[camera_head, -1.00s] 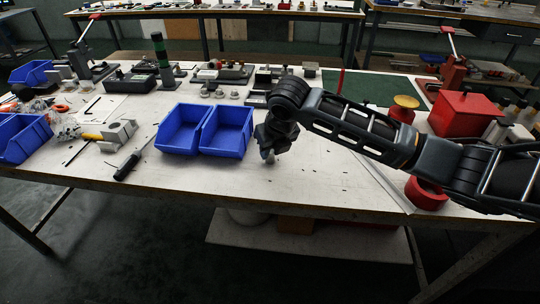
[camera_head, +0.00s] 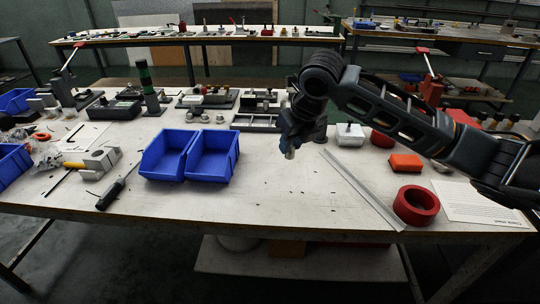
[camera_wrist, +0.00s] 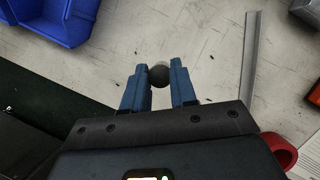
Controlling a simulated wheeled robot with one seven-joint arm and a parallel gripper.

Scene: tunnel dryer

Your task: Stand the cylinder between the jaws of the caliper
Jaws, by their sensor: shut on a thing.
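My gripper (camera_head: 288,148) is above the middle of the table, right of the blue bins. It is shut on a small grey cylinder (camera_head: 290,154), whose lower end shows below the fingers. In the wrist view the cylinder's round dark end (camera_wrist: 158,75) sits between the two blue fingers of my gripper (camera_wrist: 160,82). I see the cylinder almost end-on there, so its tilt is hard to judge. I cannot pick out the caliper with certainty in either view.
Two blue bins (camera_head: 212,158) stand left of my gripper. A long grey metal strip (camera_head: 362,190) lies to its right. A screwdriver (camera_head: 114,190) lies at left. The front middle is clear.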

